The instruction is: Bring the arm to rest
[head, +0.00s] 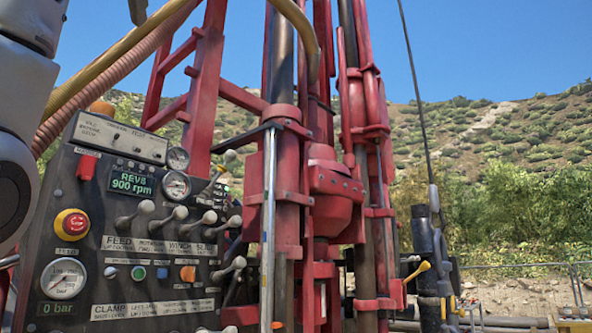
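My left arm (25,130) comes in along the left edge of the head view as grey and black links. Its gripper is outside the picture. My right arm and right gripper do not show. Beside my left arm stands a dark control panel (95,195) with levers, gauges and buttons. Its green display (132,183) reads REV8 and 900 rpm. A red stop button (72,224) on a yellow ring sits at its left, above a gauge (63,279) marked 0 bar.
A red drill mast (290,190) with vertical pipes rises right of the panel. Yellow and ribbed hoses (118,62) cross the upper left. A black pipe (424,245) and a yellow-handled lever (417,271) stand right of the mast. Open ground and a scrubby hillside (510,140) lie beyond.

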